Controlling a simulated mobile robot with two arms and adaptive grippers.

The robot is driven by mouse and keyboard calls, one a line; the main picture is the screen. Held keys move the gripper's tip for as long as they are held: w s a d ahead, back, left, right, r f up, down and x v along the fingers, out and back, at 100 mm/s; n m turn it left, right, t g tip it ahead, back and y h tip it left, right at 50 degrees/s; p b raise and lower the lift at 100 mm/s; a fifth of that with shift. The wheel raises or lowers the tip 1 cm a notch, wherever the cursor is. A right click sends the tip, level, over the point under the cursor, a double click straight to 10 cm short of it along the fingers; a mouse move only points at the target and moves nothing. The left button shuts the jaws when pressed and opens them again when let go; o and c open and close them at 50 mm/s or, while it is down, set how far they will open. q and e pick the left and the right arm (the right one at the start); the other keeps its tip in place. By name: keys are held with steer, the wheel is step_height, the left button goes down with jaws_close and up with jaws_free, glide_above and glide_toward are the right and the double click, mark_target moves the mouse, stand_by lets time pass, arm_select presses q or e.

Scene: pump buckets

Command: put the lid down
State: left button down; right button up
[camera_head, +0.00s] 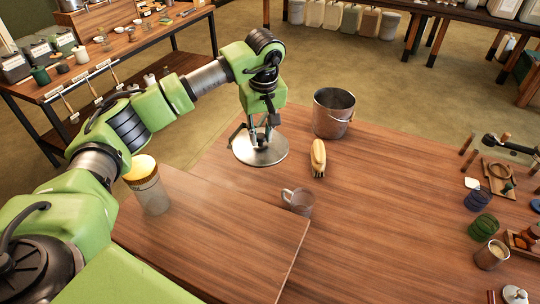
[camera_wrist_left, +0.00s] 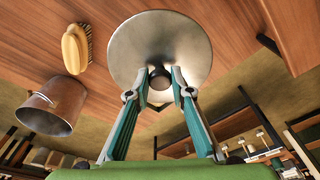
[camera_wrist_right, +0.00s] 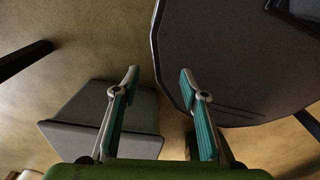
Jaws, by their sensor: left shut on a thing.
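The lid (camera_head: 270,155) is a round grey metal disc with a dark knob in its middle. It shows at the far left part of the wooden table in the head view, and large in the left wrist view (camera_wrist_left: 140,45). My left gripper (camera_head: 263,138) is shut on the lid's knob (camera_wrist_left: 159,76), with a finger on each side. I cannot tell whether the lid touches the table. My right gripper (camera_wrist_right: 160,78) is open and empty in the right wrist view, away from the table; it does not show in the head view.
A metal bucket (camera_head: 333,113) stands right of the lid, open at the top. A yellow brush (camera_head: 318,157) and a glass mug (camera_head: 298,200) are nearby. A jar with a yellow top (camera_head: 148,184) stands left. Tabletop right of the brush is clear. Cups and small tools crowd the right side.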

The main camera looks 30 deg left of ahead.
mark_target(268, 150)
arm_select(q)
steer(key=d+f, duration=0.2)
steer(key=f, duration=0.1)
steer(key=shift+s+d+p, duration=0.15)
steer(key=shift+s+p, duration=0.15)
steer(key=shift+p, duration=0.05)
steer(key=shift+s+d+f, duration=0.1)
steer(key=shift+d+f, duration=0.05)
steer(key=shift+f, duration=0.05)
steer(key=f+p, duration=0.2)
steer(key=f, duration=0.1)
steer(key=shift+s+d, duration=0.1)
steer(key=shift+d, duration=0.2)
steer(key=shift+f, duration=0.35)
arm_select(e)
steer(key=r, duration=0.1)
steer(key=w+r, duration=0.1)
steer(key=r, duration=0.1)
steer(key=shift+w+d, duration=0.2)
steer(key=shift+d, duration=0.2)
arm_select(q)
steer(key=shift+f+b, duration=0.65)
steer(key=shift+b, duration=0.05)
steer(key=c, duration=1.8)
jaws_free()
arm_select(e)
steer(key=shift+a+f, duration=0.25)
steer(key=shift+f, duration=0.3)
